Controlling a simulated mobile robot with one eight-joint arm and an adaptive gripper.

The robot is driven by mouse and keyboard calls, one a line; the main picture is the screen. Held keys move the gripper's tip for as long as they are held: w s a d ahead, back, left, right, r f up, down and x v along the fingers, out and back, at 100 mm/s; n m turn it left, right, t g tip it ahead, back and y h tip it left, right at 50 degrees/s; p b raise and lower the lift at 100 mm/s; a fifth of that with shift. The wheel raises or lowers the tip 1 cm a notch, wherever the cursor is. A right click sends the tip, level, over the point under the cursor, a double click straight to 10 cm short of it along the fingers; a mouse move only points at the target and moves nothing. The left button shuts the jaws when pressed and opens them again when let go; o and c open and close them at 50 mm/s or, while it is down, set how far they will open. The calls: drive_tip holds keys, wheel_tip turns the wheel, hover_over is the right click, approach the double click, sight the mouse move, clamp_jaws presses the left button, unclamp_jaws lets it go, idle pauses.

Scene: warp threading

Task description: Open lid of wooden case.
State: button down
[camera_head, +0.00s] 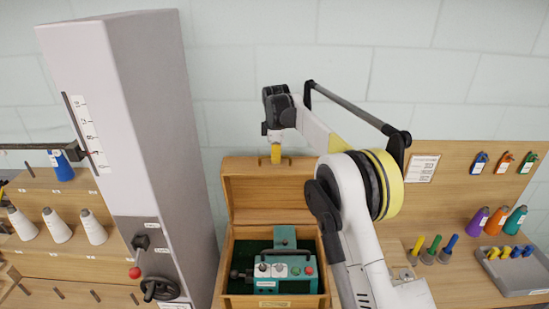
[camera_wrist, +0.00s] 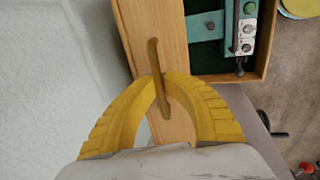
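The wooden case (camera_head: 226,272) stands at the lower middle of the head view. Its lid (camera_head: 258,207) is raised and stands up at the back, near the wall, leaving the inside open. In the wrist view, the pale wooden lid (camera_wrist: 163,28) carries a thin brass-coloured handle (camera_wrist: 155,52). My gripper's yellow fingers (camera_wrist: 160,77) close in on the handle from both sides, with their tips against it. In the head view, my gripper (camera_head: 276,157) is at the lid's top edge, where its tips hide the handle's middle.
A teal device (camera_head: 297,270) sits on dark green lining inside the case. A tall grey column (camera_head: 140,110) stands close to the left. White thread cones (camera_head: 58,225) sit further left. Coloured cones (camera_head: 497,222) and a grey tray (camera_head: 518,270) are on the right.

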idle(0.3)
drive_tip(key=c, duration=1.5)
unclamp_jaws()
drive_tip(key=v, duration=1.2)
drive_tip(key=shift+c, duration=0.5)
